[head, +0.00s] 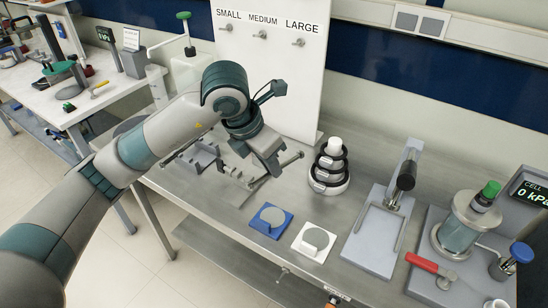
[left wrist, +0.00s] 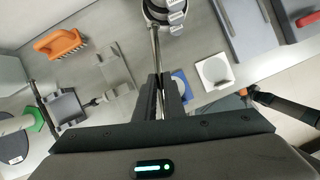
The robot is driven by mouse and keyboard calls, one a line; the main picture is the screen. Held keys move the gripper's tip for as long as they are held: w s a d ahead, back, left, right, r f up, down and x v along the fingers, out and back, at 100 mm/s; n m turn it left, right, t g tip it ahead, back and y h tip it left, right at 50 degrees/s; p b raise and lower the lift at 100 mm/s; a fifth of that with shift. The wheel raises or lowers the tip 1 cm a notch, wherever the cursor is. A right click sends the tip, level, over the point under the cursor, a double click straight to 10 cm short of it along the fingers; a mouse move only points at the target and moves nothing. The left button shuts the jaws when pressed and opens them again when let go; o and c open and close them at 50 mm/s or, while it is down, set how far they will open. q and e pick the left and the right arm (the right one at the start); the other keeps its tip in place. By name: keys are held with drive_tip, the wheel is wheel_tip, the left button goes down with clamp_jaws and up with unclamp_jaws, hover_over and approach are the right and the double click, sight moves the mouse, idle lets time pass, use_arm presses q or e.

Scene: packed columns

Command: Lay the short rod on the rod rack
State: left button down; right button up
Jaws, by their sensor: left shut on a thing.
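My left gripper (head: 270,167) is shut on a thin grey metal rod, held above the bench. The rod (head: 292,159) sticks out to the right of the fingers in the head view. In the left wrist view the rod (left wrist: 155,48) runs upward from between the closed fingers (left wrist: 159,85); its gripped part is hidden. The low grey rack (head: 236,184), with small uprights, stands on the bench left of the gripper. It also shows left of the fingers in the left wrist view (left wrist: 117,72). The rod is apart from the rack. My right gripper is not in view.
A blue pad (head: 268,222) and a white pad (head: 314,240) lie in front. Stacked dark rings (head: 329,172) stand right of the gripper. A white peg board (head: 265,85) rises behind. An orange brush (left wrist: 60,43) lies beyond the rack.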

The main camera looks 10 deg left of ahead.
sight(250, 189)
use_arm(q)
drive_tip(key=shift+s+a+f+m+h, duration=0.25)
drive_tip(key=shift+a+f+m+h, duration=0.1)
drive_tip(key=shift+m, duration=0.45)
drive_tip(key=s+a+f+m+g, duration=0.1)
drive_tip(key=m, duration=0.2)
drive_tip(key=s+a+f+m+g+h, duration=0.1)
drive_tip(key=m+g, duration=0.1)
drive_tip(key=m, duration=0.2)
drive_tip(key=s+a+f+m+g, duration=0.1)
drive_tip(key=m, duration=0.3)
drive_tip(key=shift+s+f, duration=0.25)
drive_tip(key=shift+s, duration=0.15)
drive_tip(key=s+a+f+m+g+y, duration=0.2)
drive_tip(key=s+a+m+g+y, duration=0.2)
drive_tip(key=m, duration=1.2)
drive_tip(key=s+a, duration=0.1)
drive_tip(key=s, duration=0.1)
drive_tip(key=shift+s+f, duration=0.3)
drive_tip(key=shift+f, duration=0.05)
drive_tip(key=shift+w, duration=0.1)
